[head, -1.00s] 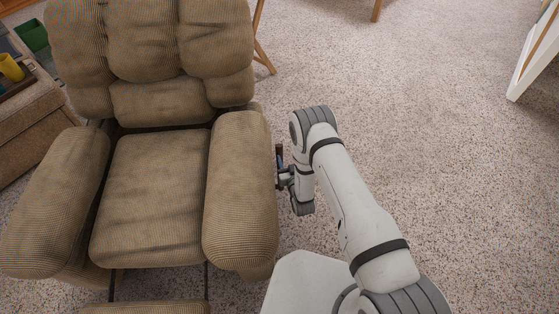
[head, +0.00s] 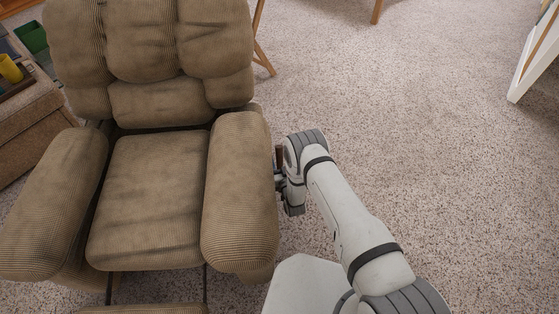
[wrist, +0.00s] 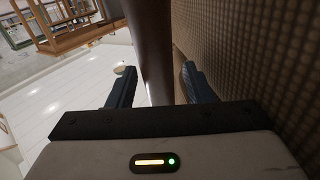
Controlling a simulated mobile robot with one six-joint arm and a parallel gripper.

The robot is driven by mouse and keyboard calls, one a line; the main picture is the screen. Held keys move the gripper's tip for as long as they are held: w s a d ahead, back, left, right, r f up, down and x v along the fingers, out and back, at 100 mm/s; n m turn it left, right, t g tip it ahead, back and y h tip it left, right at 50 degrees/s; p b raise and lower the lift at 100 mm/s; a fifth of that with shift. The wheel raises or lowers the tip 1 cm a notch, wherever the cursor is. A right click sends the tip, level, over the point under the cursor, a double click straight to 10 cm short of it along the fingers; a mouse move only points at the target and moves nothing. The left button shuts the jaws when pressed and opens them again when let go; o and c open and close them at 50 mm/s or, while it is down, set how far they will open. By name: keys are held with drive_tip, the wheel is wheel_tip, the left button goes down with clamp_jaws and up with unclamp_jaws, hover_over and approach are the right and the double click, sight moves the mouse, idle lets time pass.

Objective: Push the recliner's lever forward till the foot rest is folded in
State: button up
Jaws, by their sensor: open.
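The tan corduroy recliner (head: 150,195) fills the left of the head view. Its foot rest (head: 150,309) shows only as a strip at the bottom edge, out in front of the seat. The brown lever (head: 280,154) stands up beside the outer side of the right-hand armrest, partly hidden by my arm. My gripper (head: 279,181) is at the lever, close to the armrest. In the wrist view my gripper (wrist: 158,84) is open, with the lever (wrist: 150,45) passing between its two dark fingers. I cannot tell whether either finger touches it.
The recliner's fabric side (wrist: 245,60) is close by the right finger in the wrist view. Open carpet (head: 430,140) lies right of my arm. A wooden leg (head: 264,55) stands behind the recliner. A brown side unit (head: 30,120) with a yellow cup (head: 11,68) is at the left.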

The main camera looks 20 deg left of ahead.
drive_tip(key=shift+c, duration=0.3)
drive_tip(key=shift+w, duration=0.1)
clamp_jaws()
drive_tip(key=shift+d, duration=0.1)
